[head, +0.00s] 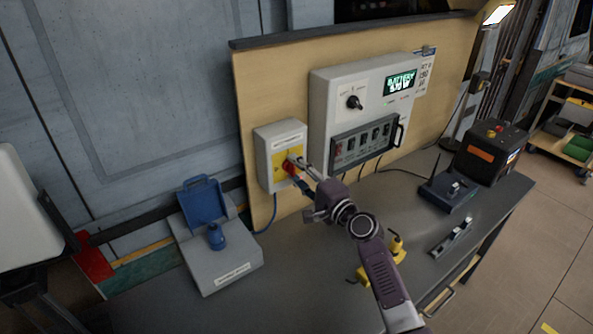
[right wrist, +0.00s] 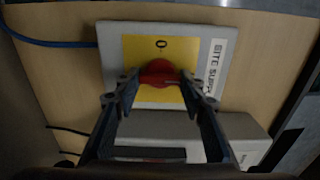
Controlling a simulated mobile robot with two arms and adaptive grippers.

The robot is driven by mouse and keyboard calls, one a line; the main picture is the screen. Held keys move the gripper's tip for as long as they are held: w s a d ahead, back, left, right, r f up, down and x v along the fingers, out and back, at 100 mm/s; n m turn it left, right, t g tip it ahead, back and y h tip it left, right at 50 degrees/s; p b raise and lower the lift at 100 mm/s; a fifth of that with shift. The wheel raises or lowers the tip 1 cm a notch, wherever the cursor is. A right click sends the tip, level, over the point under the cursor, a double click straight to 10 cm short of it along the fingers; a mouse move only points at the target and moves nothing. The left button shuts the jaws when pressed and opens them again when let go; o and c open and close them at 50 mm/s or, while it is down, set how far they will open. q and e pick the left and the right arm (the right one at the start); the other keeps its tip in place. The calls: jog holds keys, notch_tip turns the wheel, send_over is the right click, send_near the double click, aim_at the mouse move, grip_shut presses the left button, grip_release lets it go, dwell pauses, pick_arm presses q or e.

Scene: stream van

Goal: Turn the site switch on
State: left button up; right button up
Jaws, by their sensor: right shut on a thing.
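The site switch is a grey box (head: 267,146) with a yellow plate and a red rotary knob (head: 290,167), fixed to the wooden backboard. In the right wrist view the red knob (right wrist: 159,73) sits on the yellow plate (right wrist: 134,53), with a "0" mark beside it and a partly hidden "SITE SUPPLY" label. My right gripper (head: 297,170) reaches the knob from the front right. In the right wrist view its two fingers (right wrist: 158,84) are closed on either side of the red knob. My left gripper is not in view.
A larger panel (head: 331,93) with a black knob, breakers and a "BATTERY LOW" display (head: 400,82) is right of the switch. A grey box with an open blue cover (head: 203,201) and blue plug is below left. A yellow connector (head: 396,246) lies on the bench.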

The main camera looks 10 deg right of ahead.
jog(key=o, duration=1.2)
jog(key=shift+c, duration=0.2)
jog(key=v, duration=1.2)
jog(key=shift+f, duration=0.1)
